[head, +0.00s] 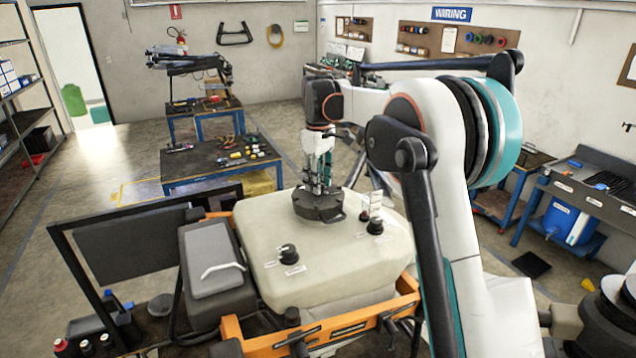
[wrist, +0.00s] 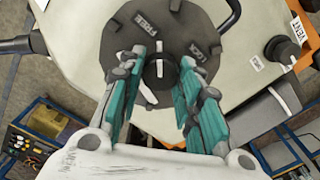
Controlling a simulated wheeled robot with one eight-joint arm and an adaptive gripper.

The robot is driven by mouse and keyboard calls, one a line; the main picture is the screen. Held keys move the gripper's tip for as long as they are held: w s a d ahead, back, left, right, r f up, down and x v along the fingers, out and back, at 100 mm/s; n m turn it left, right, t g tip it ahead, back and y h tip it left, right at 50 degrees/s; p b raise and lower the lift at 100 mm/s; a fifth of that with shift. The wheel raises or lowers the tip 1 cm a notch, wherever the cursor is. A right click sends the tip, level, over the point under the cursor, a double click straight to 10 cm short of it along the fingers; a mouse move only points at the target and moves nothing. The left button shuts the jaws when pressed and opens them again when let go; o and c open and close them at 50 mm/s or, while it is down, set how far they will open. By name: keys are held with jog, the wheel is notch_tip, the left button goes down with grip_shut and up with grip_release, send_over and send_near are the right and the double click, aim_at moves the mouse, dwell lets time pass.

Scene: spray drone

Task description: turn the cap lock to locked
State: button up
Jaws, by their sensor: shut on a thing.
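The black round tank cap (head: 330,213) sits on top of the pale tank (head: 290,250). In the wrist view the cap (wrist: 125,38) shows a FREE label (wrist: 146,24) at the upper left and a LOCK label (wrist: 203,52) at the right. The cap lock (wrist: 160,72) is a dark knob at the cap's middle with a white stripe, which runs nearly up and down in that view, between the two labels. My gripper (head: 320,187) reaches straight down on the cap. In the wrist view its fingers (wrist: 162,62) stand either side of the knob, shut on it.
A VENT knob (wrist: 280,50) stands near the cap in the wrist view.

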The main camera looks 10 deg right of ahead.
jog(key=m+b, duration=0.1)
jog(key=m, duration=0.2)
jog(key=shift+m+b, duration=0.3)
jog(key=shift+b, duration=0.05)
jog(key=m+b, duration=0.1)
jog(key=m, duration=0.2)
jog(key=shift+m, duration=0.3)
jog(key=m+b, duration=0.1)
jog(key=m, duration=0.5)
jog(key=shift+b, duration=0.35)
jog(key=shift+m, duration=0.4)
jog(key=o, duration=1)
jog(key=shift+o, duration=0.2)
